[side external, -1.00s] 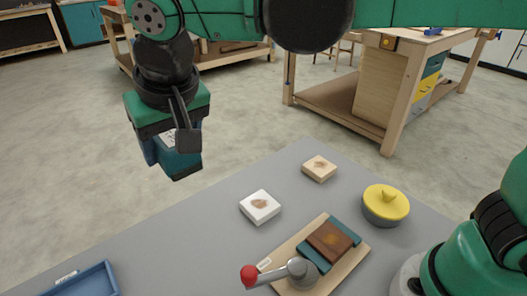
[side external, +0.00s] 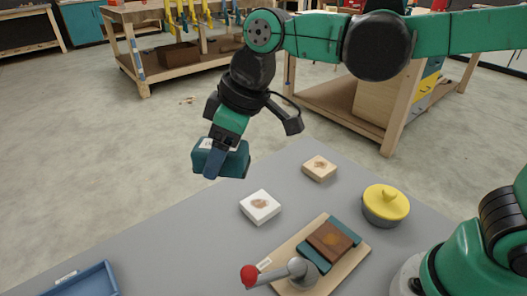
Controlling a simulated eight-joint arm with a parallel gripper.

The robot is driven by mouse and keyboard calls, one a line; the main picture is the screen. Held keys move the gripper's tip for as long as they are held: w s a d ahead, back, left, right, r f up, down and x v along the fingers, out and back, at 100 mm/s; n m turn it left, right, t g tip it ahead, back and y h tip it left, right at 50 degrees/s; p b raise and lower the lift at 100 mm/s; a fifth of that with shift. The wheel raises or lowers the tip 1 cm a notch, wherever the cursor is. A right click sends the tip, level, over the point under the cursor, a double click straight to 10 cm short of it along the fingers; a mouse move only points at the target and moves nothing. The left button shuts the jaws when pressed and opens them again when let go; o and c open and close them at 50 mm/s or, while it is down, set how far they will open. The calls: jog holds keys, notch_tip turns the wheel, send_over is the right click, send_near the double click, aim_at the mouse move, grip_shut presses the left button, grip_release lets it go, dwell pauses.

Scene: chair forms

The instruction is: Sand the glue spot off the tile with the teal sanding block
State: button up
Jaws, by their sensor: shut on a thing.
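My gripper (side external: 216,160) is shut on the teal sanding block (side external: 235,161) and holds it in the air, beyond the far left edge of the table in the picture. One blue finger shows across the block's near side. The white tile (side external: 260,207) lies on the grey table with a brown spot on its top. The block is above and to the left of the tile, apart from it. A light wooden piece (side external: 319,168) with a similar brown spot lies behind the tile. The block's underside is hidden.
A clamp with a red knob (side external: 249,276) stands on a wooden board (side external: 338,277) with a brown-topped teal piece (side external: 332,240). A grey pot with a yellow lid (side external: 386,204) is at right. A blue tray (side external: 82,283) is at lower left. The table's (side external: 170,250) left middle is clear.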

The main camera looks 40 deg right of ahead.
jog(key=s+d+f+n+g+y, duration=0.1)
jog(key=s+d+f+n+g, duration=0.15)
jog(key=n, duration=0.45)
jog(key=s+d+f+n+g, duration=0.1)
jog(key=s+d+n+g, duration=0.1)
jog(key=d+n, duration=0.3)
jog(key=n+g+h, duration=0.4)
jog(key=n, duration=1.2)
send_over(329, 239)
jog(key=w, duration=0.2)
notch_tip(329, 239, down, 2)
jog(key=shift+t, duration=0.25)
jog(key=shift+f, duration=4.05)
jog(key=shift+s+f, duration=0.15)
jog(key=shift+s, duration=0.2)
jog(key=shift+c, duration=0.6)
jog(key=shift+s+f, duration=0.15)
jog(key=shift+s, duration=1.4)
jog(key=shift+w, duration=1.5)
jog(key=v, duration=0.2)
jog(key=shift+s+r, duration=0.1)
jog(key=shift+r, duration=3.2)
